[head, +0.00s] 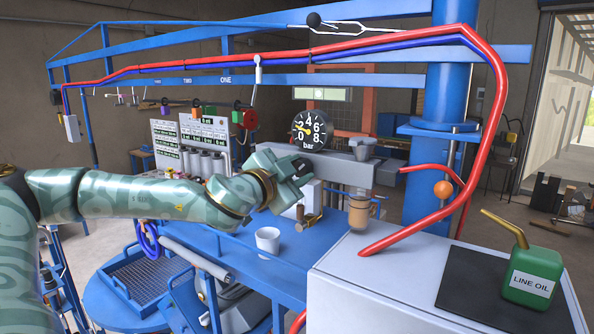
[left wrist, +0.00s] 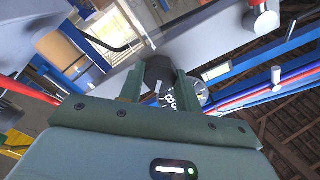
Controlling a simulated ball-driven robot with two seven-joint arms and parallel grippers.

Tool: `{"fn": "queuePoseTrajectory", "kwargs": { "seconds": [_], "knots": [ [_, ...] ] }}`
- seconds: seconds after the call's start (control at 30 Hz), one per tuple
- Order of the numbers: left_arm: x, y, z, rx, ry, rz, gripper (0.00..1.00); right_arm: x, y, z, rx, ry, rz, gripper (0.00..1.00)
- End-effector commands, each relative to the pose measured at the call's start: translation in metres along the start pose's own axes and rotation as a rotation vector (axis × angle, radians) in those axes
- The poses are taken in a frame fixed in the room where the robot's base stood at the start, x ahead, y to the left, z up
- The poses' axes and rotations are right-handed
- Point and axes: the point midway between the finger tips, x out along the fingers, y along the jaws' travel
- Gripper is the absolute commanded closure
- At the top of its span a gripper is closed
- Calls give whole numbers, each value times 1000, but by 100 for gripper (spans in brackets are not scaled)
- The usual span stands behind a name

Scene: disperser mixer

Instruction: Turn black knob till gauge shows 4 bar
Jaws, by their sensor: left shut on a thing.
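The round black pressure gauge (head: 312,130) stands on the grey beam, with white figures from 0 to 8 and the word bar. Its yellow needle points to the left side, near the 2; the exact reading is too small to tell. My left gripper (head: 299,172) is just below the gauge, at the front of the beam. In the left wrist view the black knob (left wrist: 159,70) sits between the two fingers of my left gripper (left wrist: 160,82), which is shut on it. The gauge (left wrist: 197,93) is partly hidden behind a finger there. My right gripper is not in view.
A white cup (head: 267,240) stands on the blue table (head: 310,262) below. A red hose (head: 425,212) arches down to the white cabinet (head: 400,270), where a green oil can (head: 532,277) stands on a dark mat.

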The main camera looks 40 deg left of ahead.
Motion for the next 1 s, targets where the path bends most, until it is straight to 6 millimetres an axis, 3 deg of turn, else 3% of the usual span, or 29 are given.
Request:
{"fn": "queuePoseTrajectory", "kwargs": {
  "seconds": [0.37,1.0],
  "knots": [
    [0,0,2,87,-2,-3,89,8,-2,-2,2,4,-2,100],
    [0,0,2,651,-3,-4,89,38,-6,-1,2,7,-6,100]
  ]
}}
